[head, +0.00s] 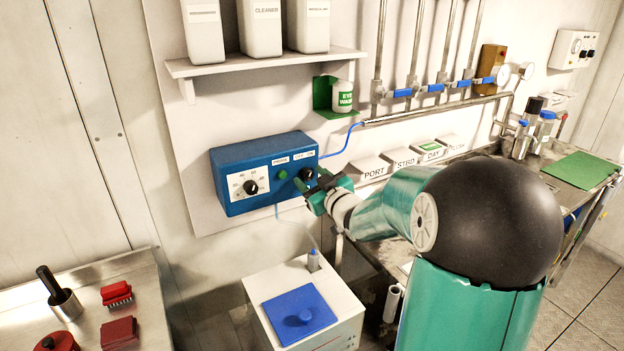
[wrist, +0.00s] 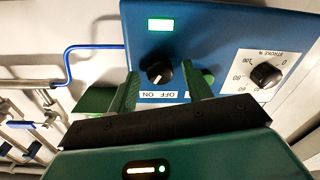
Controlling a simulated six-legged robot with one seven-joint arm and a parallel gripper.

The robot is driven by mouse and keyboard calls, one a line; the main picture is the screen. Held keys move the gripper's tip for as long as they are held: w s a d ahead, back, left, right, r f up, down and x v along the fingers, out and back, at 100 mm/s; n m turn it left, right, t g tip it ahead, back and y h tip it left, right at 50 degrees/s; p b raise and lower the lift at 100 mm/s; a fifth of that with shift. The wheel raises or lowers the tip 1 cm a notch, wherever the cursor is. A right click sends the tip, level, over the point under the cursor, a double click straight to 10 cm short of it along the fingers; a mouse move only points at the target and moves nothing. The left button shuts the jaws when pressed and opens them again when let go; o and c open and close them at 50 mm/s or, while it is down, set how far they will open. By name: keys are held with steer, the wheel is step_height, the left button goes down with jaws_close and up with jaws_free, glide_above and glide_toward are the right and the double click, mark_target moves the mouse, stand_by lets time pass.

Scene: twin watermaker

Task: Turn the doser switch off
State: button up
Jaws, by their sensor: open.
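The doser (head: 250,172) is a blue box on the wall in the head view; its face fills the top of the wrist view (wrist: 225,35). The doser switch (wrist: 158,72) is a round black knob beside OFF and ON labels. Its white mark seems to point toward the ON side. In the head view the switch (head: 306,174) shows just past my gripper (head: 320,186). In the wrist view my gripper (wrist: 162,84) is open, with one finger on each side of the knob. I cannot tell whether the fingers touch it.
A green button (wrist: 208,75) is partly behind the right finger in the wrist view. The stroke dial (wrist: 266,75) lies farther right. A lit green window (wrist: 160,24) shows on the box. A white tank (head: 262,285) with a blue lid stands below.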

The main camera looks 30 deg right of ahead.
steer(key=shift+c, duration=0.2)
steer(key=c, duration=0.9)
steer(key=shift+c, duration=0.2)
steer(key=shift+n, duration=0.4)
steer(key=n, duration=0.5)
steer(key=shift+a, duration=0.1)
steer(key=n, duration=0.6)
steer(key=o, duration=1)
